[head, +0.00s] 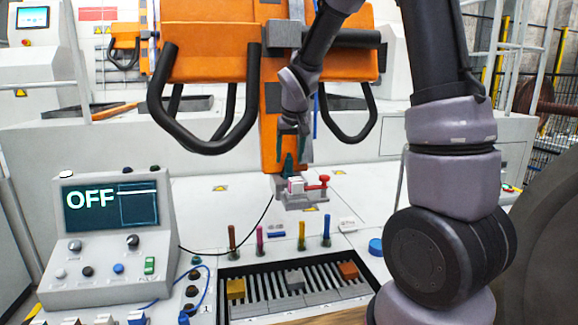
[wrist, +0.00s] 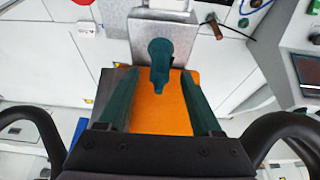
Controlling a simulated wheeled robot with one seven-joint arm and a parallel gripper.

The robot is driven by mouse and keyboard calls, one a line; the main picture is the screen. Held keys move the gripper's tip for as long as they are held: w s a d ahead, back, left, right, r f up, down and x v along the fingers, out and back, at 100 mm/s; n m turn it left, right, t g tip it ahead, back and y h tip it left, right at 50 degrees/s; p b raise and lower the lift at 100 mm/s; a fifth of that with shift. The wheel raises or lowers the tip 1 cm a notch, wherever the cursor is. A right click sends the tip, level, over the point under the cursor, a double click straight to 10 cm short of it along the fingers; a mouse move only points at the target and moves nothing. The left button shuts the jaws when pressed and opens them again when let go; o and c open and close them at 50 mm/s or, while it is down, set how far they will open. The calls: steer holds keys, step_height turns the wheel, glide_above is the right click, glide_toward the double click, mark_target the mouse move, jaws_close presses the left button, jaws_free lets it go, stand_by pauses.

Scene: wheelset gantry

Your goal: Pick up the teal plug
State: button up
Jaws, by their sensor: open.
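The teal plug (wrist: 159,60) stands at a grey metal block in the wrist view, its narrow end pointing towards my gripper. It also shows small in the head view (head: 289,164), above the grey fixture (head: 310,196) with a red handle. My gripper (wrist: 158,76) is open, with one dark teal finger on each side of the plug's narrow end. A gap shows between the plug and each finger. In the head view my gripper (head: 293,142) hangs just above the plug; its fingertips are hard to tell apart there.
An orange gantry (head: 212,52) with black handles (head: 198,142) stands close behind my arm. A console (head: 110,240) reading OFF is at left, with a black cable running to the fixture. Coloured pegs and a slotted tray (head: 265,311) lie in front.

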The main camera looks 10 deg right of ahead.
mark_target(289, 156)
steer(key=x, duration=0.3)
steer(key=shift+w+f, duration=0.1)
steer(key=shift+f, duration=0.1)
steer(key=shift+c, duration=0.3)
jaws_close()
step_height(289, 156, up, 10)
steer(key=shift+r, duration=0.1)
